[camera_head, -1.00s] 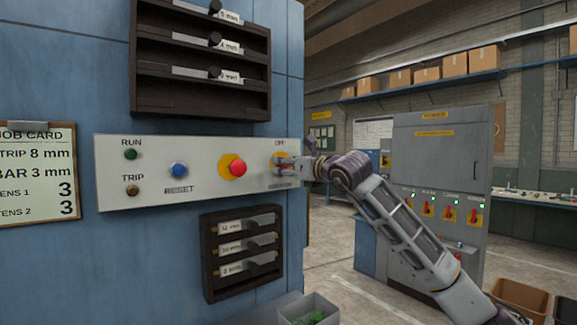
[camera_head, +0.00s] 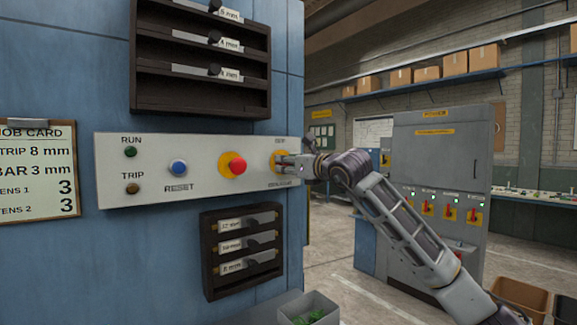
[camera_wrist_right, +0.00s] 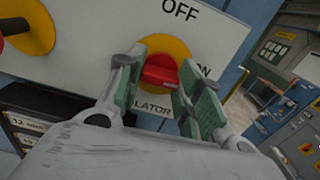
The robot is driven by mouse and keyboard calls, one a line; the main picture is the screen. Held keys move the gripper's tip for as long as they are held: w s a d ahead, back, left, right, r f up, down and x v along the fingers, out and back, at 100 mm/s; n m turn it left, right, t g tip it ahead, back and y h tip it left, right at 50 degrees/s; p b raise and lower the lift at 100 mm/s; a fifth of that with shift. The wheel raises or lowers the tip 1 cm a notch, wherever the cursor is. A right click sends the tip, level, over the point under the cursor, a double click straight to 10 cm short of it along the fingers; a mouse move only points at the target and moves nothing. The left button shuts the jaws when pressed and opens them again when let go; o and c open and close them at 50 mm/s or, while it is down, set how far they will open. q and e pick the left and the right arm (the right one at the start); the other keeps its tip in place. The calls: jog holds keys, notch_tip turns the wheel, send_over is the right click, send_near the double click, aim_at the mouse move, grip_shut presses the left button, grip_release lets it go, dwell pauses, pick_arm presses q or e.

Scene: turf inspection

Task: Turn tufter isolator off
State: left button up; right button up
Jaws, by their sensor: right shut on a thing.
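The isolator is a red rotary handle (camera_wrist_right: 160,71) on a yellow round plate (camera_wrist_right: 176,50) at the right end of the white control panel (camera_head: 206,188). In the right wrist view the label OFF stands above it, ON to its right and part of ISOLATOR below. The handle lies roughly crosswise in that tilted view. My right gripper (camera_wrist_right: 158,82) has its green-padded fingers on both sides of the handle and is shut on it. In the head view my right gripper (camera_head: 284,161) covers most of the isolator. My left gripper is not in view.
The panel also holds a red button (camera_head: 237,166), a blue reset button (camera_head: 179,169) and RUN and TRIP lamps. Racks (camera_head: 206,255) sit above and below it. A grey bin (camera_head: 308,308) stands below. A grey cabinet (camera_head: 433,160) with several red switches stands behind my arm.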

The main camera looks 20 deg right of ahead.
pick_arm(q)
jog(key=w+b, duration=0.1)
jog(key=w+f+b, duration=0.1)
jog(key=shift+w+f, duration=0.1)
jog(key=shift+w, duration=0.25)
pick_arm(e)
jog(key=n, duration=1.7)
jog(key=shift+f, duration=0.1)
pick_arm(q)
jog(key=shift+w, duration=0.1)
pick_arm(e)
jog(key=shift+n, duration=0.3)
